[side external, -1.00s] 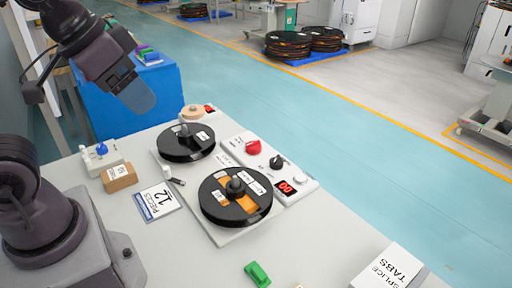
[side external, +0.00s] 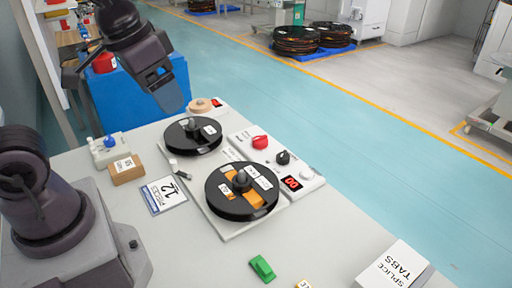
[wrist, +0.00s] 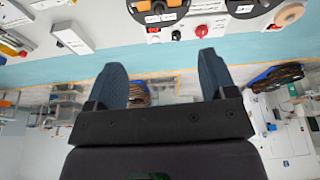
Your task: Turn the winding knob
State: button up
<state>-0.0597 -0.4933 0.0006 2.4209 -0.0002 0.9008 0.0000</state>
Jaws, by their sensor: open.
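The white control panel (side external: 276,162) holds a red knob (side external: 260,142), a black knob (side external: 283,158), a pale round knob (side external: 306,173) and a red display (side external: 291,183) reading 00. Which one is the winding knob is not marked legibly. The red knob (wrist: 201,30) and black knob (wrist: 176,35) also show in the wrist view. Two black reels stand beside the panel, a rear reel (side external: 183,140) and a front reel (side external: 222,203) with orange inside. In the wrist view my gripper (wrist: 160,65) is open and empty.
A tan disc (side external: 199,105) lies behind the rear reel. A brown box (side external: 126,171), a card (side external: 163,195) marked 12, a blue-knobbed switch box (side external: 108,148), a green piece (side external: 262,268) and a splice tabs box (side external: 394,270) are on the table.

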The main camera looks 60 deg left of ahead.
jog(key=w+a+f+g, duration=0.2)
jog(key=w+a+f, duration=0.1)
jog(key=w, duration=0.4)
jog(key=w+a+f+g, duration=0.1)
jog(key=w+a+f, duration=0.15)
jog(key=w, duration=0.45)
jog(key=m, duration=0.3)
send_near(260, 137)
jog(key=shift+g, duration=0.3)
notch_tip(260, 137, down, 10)
jog(key=shift+w+f, duration=0.1)
jog(key=shift+w, duration=0.05)
jog(key=c, duration=0.9)
